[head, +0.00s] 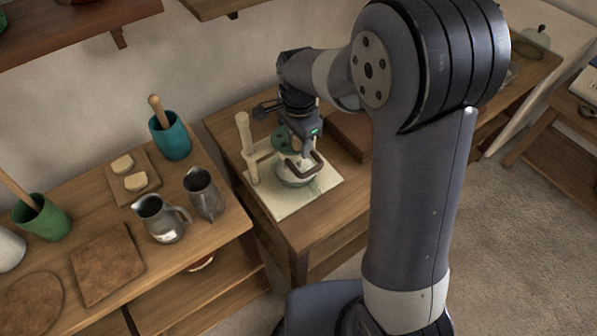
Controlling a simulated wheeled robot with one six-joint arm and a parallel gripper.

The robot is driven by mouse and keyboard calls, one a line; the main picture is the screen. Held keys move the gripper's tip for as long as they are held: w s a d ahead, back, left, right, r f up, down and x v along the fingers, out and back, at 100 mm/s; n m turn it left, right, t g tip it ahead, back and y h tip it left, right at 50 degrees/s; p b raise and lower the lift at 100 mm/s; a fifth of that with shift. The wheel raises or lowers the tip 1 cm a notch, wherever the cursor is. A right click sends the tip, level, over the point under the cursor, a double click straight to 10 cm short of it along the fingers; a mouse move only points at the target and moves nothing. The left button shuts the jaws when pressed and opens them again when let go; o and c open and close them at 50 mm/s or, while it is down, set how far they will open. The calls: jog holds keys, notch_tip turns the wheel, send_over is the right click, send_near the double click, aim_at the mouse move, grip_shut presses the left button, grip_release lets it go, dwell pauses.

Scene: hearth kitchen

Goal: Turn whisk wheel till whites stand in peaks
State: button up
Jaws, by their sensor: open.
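The whisk wheel (285,139) is a green disc on the whisk stand, partly hidden behind my gripper. The stand's pale wooden post (247,147) rises at the left of a light base board (270,199). A bowl (295,178) sits on the board under the wheel, with something white in it. Whether the whites stand in peaks is too small to tell. My gripper (304,165) is open, pointing down above the bowl and close in front of the wheel. I cannot tell whether its fingers touch the wheel or its crank.
Two metal jugs (163,220) stand on the left table, near a teal cup (171,137), a green cup (43,219) and a small board with two pale pieces (132,178). A brown block lies behind the stand at the right. A gap separates the two tables.

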aim_at(285, 149)
notch_tip(285, 149, up, 3)
jog(key=shift+r+p, duration=0.15)
jog(key=shift+p, duration=0.95)
jog(key=shift+r, duration=2.35)
jog(key=shift+f, duration=0.1)
notch_tip(285, 149, down, 8)
jog(key=b, duration=0.3)
jog(key=shift+f, duration=0.25)
jog(key=shift+s+a+r+p, duration=0.1)
jog(key=shift+a+r+p, duration=0.1)
jog(key=shift+a, duration=0.4)
jog(key=shift+a+r+p, duration=0.1)
jog(key=shift+a+p, duration=0.1)
jog(key=shift+a, duration=0.85)
